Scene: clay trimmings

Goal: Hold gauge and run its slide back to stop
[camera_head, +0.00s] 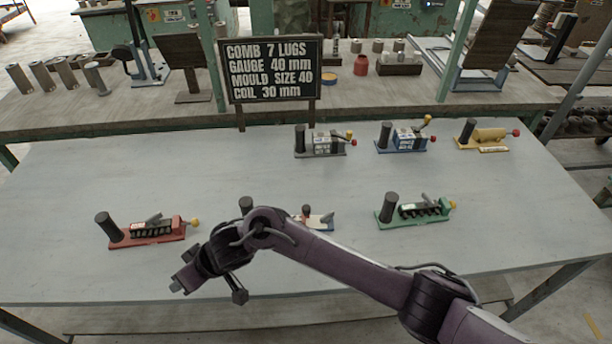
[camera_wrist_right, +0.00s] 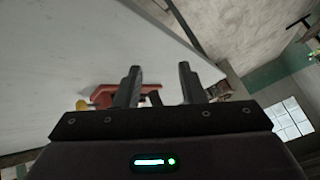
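Several gauge-like devices, each with a dark upright handle, stand on the grey table; I cannot tell which is the task's gauge. A red one (camera_head: 155,232) is front left, a green one (camera_head: 413,211) front right. A front middle one (camera_head: 318,222) is partly hidden by my right arm. Grey (camera_head: 322,144), blue (camera_head: 403,139) and yellow (camera_head: 487,138) ones stand behind. My right gripper (camera_head: 209,288) is open and empty, apart from the red device, near the table's front edge. In the right wrist view the red device (camera_wrist_right: 104,94) shows partly behind the fingers. My left gripper is out of view.
A dark sign (camera_head: 270,70) behind the table reads "COMB 7 LUGS, GAUGE 40 mm, MOULD SIZE 40, COIL 30 mm". The table's left rear and centre are clear.

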